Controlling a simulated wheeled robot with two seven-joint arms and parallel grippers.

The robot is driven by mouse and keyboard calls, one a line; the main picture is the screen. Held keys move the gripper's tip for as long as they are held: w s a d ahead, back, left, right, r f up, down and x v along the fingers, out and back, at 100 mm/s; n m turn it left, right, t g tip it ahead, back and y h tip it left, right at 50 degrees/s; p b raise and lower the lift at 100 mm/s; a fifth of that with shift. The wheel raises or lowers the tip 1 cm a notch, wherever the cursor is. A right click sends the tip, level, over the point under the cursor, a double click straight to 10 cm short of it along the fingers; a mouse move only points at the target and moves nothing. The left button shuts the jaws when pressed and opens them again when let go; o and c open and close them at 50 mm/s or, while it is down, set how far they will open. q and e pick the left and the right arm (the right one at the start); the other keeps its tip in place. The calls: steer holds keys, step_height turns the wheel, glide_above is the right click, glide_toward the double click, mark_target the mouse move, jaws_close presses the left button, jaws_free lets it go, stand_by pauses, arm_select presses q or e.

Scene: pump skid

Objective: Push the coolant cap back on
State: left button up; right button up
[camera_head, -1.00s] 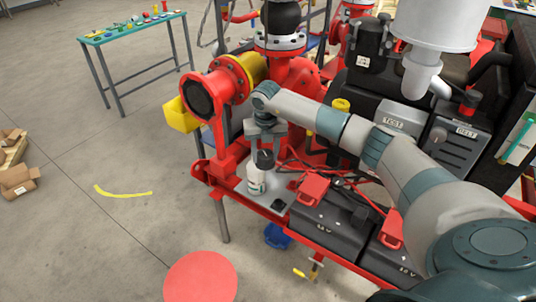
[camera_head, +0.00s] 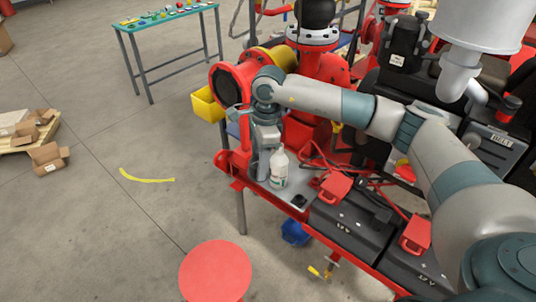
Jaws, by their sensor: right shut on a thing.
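My right gripper (camera_head: 264,158) points down just left of the white bottle (camera_head: 279,169), which stands upright on the grey plate at the corner of the red skid. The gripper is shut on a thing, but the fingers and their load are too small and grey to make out. The bottle's narrow top looks pale, with no dark cap visible on it. I cannot pick out the coolant cap for certain. I cannot tell whether gripper and bottle touch. My left gripper is not in view.
Two black batteries (camera_head: 345,226) with red terminal covers (camera_head: 335,187) lie right of the bottle. Red pipework and a flange (camera_head: 230,90) stand behind the gripper. A yellow bin (camera_head: 207,104) hangs at the left. A red round top (camera_head: 215,271) stands in front; the floor left is mostly clear.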

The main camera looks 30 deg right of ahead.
steer(key=s+a+r+n, duration=0.1)
steer(key=s+a+n, duration=0.1)
steer(key=s+n, duration=0.5)
steer(key=s+a+r+n+g+h, duration=0.1)
steer(key=s+a+r+n, duration=0.1)
steer(key=s+n, duration=0.6)
steer(key=a+n, duration=0.1)
steer(key=n, duration=0.4)
steer(key=shift+s+a+g+b, duration=0.25)
steer(key=shift+g+b, duration=0.05)
steer(key=shift+b, duration=0.1)
